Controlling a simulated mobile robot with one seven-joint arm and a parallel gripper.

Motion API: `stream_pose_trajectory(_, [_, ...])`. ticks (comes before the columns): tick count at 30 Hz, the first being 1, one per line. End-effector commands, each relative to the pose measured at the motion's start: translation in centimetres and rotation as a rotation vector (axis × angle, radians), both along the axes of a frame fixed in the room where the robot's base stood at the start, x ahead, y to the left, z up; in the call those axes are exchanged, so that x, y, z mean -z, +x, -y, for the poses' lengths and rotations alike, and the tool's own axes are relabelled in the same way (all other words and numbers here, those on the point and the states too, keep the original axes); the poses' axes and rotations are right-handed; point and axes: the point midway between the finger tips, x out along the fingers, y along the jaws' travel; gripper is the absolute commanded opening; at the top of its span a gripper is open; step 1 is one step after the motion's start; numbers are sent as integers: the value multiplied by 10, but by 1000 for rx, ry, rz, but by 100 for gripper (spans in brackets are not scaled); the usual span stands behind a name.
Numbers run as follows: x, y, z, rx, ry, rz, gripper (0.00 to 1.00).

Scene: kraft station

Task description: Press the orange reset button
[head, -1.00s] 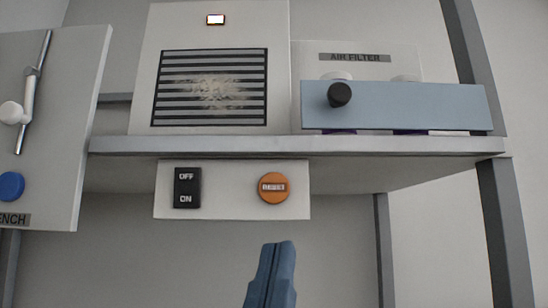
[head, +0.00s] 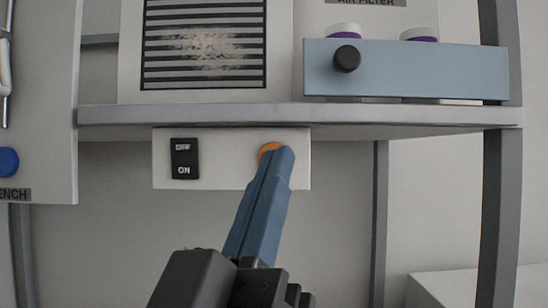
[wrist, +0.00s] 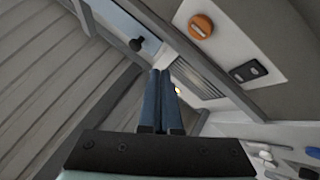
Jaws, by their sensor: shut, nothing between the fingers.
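The orange reset button (head: 267,150) is on a white panel (head: 225,160) under the shelf. In the head view my gripper (head: 283,153) covers most of it, leaving only its upper left edge visible. In the wrist view the whole button (wrist: 201,26) shows, round with a pale label, up and to the right of my fingertips (wrist: 160,73). There the blue fingers are together, empty, and appear apart from the button.
A black OFF/ON switch (head: 184,159) sits left of the button on the same panel. The shelf edge (head: 300,115) runs just above. A blue-grey drawer front with a black knob (head: 347,59) and a vent grille (head: 204,43) are higher up. Open space lies below the panel.

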Motion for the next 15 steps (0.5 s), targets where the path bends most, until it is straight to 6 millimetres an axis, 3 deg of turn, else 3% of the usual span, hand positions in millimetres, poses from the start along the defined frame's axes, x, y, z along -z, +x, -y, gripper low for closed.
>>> stream_pose_trajectory(9, [0,46,1,0,1,-1,0])
stream_pose_trajectory(15, [1,66,0,1,1,1,0])
